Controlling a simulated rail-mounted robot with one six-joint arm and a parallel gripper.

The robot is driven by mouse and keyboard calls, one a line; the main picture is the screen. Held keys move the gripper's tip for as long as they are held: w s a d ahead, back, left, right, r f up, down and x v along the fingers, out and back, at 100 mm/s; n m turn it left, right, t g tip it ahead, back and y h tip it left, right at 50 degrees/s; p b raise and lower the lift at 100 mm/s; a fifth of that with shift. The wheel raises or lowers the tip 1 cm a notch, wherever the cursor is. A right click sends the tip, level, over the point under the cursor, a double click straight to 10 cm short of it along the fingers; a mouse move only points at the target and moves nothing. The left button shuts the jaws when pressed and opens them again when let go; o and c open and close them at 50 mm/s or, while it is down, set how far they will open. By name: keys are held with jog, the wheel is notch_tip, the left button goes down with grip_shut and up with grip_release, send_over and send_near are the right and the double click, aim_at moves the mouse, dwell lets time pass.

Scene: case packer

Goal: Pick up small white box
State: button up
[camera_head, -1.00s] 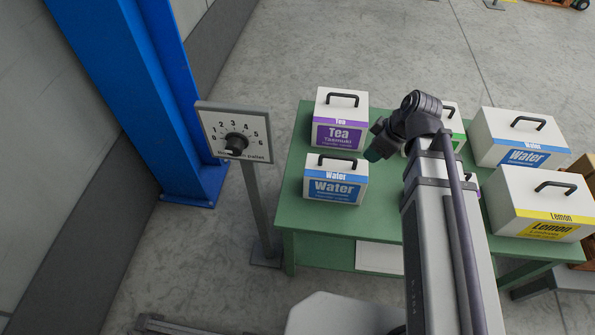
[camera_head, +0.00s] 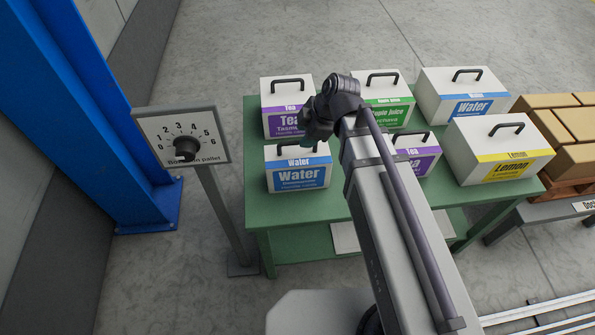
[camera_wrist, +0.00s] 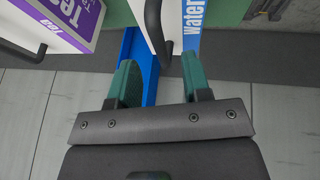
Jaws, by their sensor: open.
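Several white boxes with black handles stand on the green table (camera_head: 290,215). The small white Water box (camera_head: 298,175), with a blue label, is at the front left. My gripper (camera_head: 318,132) is above and just behind this box in the head view, its fingers partly hidden by the wrist. In the wrist view, the two green fingers of my gripper (camera_wrist: 161,64) are apart with nothing held between them. The Water box's black handle (camera_wrist: 156,28) lies ahead, between the fingertips in the picture. Its blue label (camera_wrist: 192,28) shows by the right finger. I cannot tell the height gap.
A Tea box (camera_head: 281,115) stands behind, also at left in the wrist view (camera_wrist: 70,20). A green-label box (camera_head: 388,100), small Tea box (camera_head: 421,160), large Water box (camera_head: 462,97) and Lemon box (camera_head: 500,150) stand right. A dial sign (camera_head: 182,137) and blue column (camera_head: 75,110) are left.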

aim_at(298, 162)
jog(key=b+x, duration=0.4)
jog(key=x, duration=0.1)
jog(key=shift+s+d+f, duration=0.1)
jog(key=shift+d+f, duration=0.05)
jog(key=shift+b, duration=0.3)
grip_shut()
dwell(0.8)
